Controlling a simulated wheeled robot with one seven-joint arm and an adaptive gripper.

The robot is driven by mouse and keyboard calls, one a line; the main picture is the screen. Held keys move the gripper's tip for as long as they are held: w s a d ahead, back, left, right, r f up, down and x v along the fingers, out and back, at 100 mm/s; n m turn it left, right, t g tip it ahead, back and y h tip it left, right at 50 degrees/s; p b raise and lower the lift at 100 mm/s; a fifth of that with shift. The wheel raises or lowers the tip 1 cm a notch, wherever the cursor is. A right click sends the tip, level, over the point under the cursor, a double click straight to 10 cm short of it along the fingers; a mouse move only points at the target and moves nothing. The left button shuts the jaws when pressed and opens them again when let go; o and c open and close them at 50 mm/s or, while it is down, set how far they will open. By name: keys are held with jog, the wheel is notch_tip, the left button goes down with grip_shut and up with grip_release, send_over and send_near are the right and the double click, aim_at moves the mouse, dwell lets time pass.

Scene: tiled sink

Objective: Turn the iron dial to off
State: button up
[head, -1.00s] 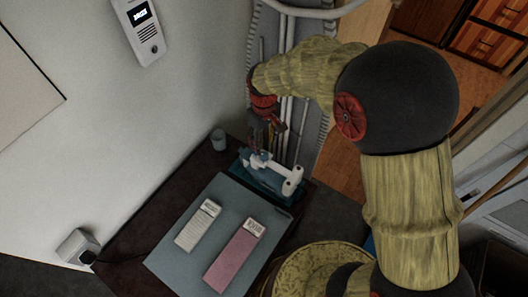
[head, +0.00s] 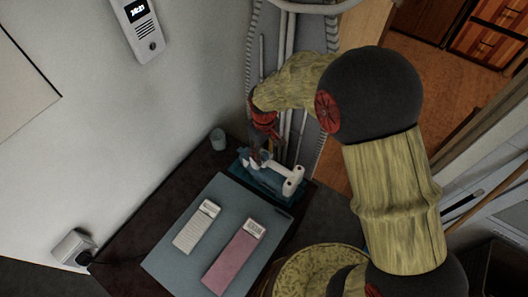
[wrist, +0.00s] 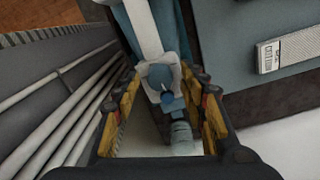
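The iron (head: 291,183), white and blue, sits at the back of the dark table, just behind a grey-blue board. In the wrist view its white body (wrist: 143,28) runs down from the top, with a round blue part (wrist: 160,76), apparently the dial, at its near end. My gripper (head: 257,155) points down at the left end of the iron. In the wrist view my gripper (wrist: 163,98) is open, its yellow-and-black fingers on either side of the blue part, with gaps visible. I cannot tell whether either finger touches it. The dial's markings are not readable.
A small grey cup (head: 217,139) stands left of the iron by the wall. The grey-blue board (head: 172,254) carries a white box (head: 197,226) and a pink box (head: 234,257). Pipes (head: 287,95) run up the wall behind the iron. A plug (head: 72,249) is at lower left.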

jog(key=shift+c, duration=1.3)
jog(key=c, duration=0.7)
grip_shut()
jog(key=shift+n, duration=0.4)
jog(key=shift+r+n+p, duration=0.1)
jog(key=shift+n+p, duration=0.7)
jog(key=shift+n, duration=0.3)
jog(key=n+p, duration=0.1)
jog(key=n, duration=0.2)
jog(key=shift+n, duration=0.3)
jog(key=n+p, duration=0.2)
jog(key=n, duration=0.3)
jog(key=shift+n, duration=0.3)
